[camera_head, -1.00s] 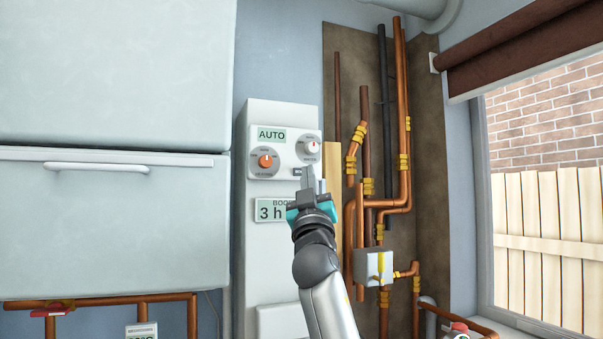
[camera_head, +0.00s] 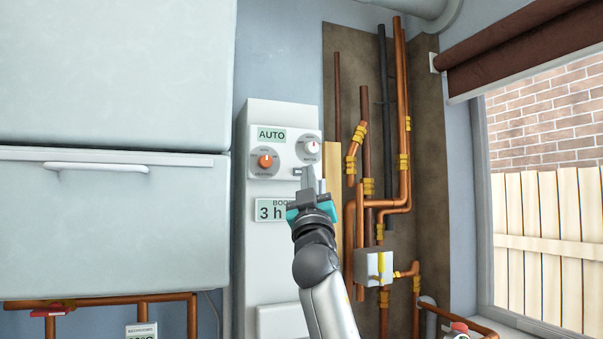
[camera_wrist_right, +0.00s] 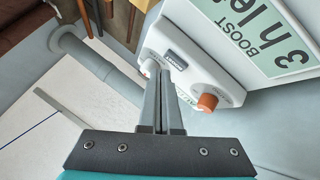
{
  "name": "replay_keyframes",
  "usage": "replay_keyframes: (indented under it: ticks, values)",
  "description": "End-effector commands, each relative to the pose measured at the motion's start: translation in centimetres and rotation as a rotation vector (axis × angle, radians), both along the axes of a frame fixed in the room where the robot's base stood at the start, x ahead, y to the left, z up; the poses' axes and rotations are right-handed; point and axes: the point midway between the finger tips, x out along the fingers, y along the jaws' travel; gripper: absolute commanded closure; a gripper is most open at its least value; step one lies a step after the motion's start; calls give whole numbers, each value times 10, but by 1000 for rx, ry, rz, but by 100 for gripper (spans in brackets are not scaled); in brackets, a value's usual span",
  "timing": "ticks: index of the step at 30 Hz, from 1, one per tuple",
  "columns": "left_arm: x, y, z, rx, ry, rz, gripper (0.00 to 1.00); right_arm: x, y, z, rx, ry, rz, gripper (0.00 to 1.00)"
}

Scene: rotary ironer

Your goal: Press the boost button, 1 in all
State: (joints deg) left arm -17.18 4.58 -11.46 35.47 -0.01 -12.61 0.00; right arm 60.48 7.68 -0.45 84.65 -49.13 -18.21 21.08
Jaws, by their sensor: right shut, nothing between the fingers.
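The boost button is a small dark rectangular button (camera_head: 297,171) at the lower edge of the white control panel (camera_head: 254,172). It also shows in the wrist view (camera_wrist_right: 176,60), just beyond and to the right of the fingertips. My right gripper (camera_head: 308,169) is shut and empty, with its fingers pointing up in front of the panel's lower right, beside the button in the head view. In the wrist view its fingertips (camera_wrist_right: 159,74) lie close to the panel; I cannot tell whether they touch it. My left gripper is not in view.
A BOOST display reading "3 h" (camera_head: 268,210) is below the panel, partly behind my gripper. The panel carries an orange knob (camera_head: 265,161), a white knob (camera_head: 312,147) and an AUTO display (camera_head: 271,135). Copper pipes (camera_head: 402,130) stand to the right, a large white appliance (camera_head: 110,230) to the left.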

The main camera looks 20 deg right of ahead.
Motion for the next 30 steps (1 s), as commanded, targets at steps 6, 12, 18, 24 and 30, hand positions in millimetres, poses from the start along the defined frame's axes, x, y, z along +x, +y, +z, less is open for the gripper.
replay_keyframes:
  ticks: [6, 12, 18, 24, 30]
  values:
    - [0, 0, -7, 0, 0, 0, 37, 6, 0, -1, 1, -1, 2, 100]
    - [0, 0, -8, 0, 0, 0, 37, 8, 0, 0, 0, 0, 0, 100]
    - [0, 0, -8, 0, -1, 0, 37, 8, 0, 0, 0, 0, 0, 100]
    - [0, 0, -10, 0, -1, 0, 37, 10, -1, 0, 0, -1, 0, 100]
    - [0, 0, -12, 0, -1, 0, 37, 13, -1, 0, 0, -1, -1, 100]
